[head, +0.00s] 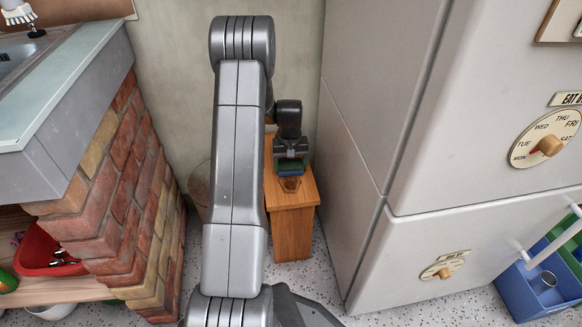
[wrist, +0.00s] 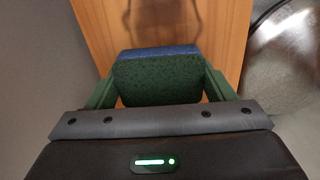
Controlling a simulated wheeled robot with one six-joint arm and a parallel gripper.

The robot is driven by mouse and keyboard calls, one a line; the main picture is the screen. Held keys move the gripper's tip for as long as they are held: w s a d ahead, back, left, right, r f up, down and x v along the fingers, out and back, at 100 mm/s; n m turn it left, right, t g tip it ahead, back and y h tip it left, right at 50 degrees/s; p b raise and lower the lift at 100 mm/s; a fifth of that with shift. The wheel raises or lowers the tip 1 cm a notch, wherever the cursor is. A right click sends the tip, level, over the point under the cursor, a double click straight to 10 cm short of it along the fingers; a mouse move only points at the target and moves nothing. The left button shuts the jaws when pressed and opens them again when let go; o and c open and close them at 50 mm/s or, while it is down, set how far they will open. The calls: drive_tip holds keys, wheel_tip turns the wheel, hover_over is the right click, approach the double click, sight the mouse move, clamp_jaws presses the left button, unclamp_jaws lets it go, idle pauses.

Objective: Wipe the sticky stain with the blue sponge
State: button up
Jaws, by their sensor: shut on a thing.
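The blue sponge (head: 290,171) with a dark green face is held in my gripper (head: 291,163), low over the top of a narrow wooden stand (head: 305,190). In the wrist view the sponge (wrist: 158,80) sits between the two green fingers, which are shut on its sides. The sticky stain (head: 291,185) is a dark brown patch on the stand's top, just on the near side of the sponge. In the wrist view a faint brown outline shows on the wood beyond the sponge. I cannot tell whether the sponge touches the wood.
A tall pale fridge (head: 375,120) stands close on the right of the stand. A brick plinth (head: 125,200) with a counter and sink is on the left. A round grey thing (wrist: 288,75) stands beside the stand. Speckled floor is clear in front.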

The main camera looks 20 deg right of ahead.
drive_tip(key=shift+w+d+f, duration=0.1)
drive_tip(key=shift+w+d, duration=0.05)
drive_tip(key=shift+w, duration=0.5)
drive_tip(key=shift+w+d, duration=0.15)
drive_tip(key=shift+w, duration=0.5)
drive_tip(key=shift+p, duration=0.3)
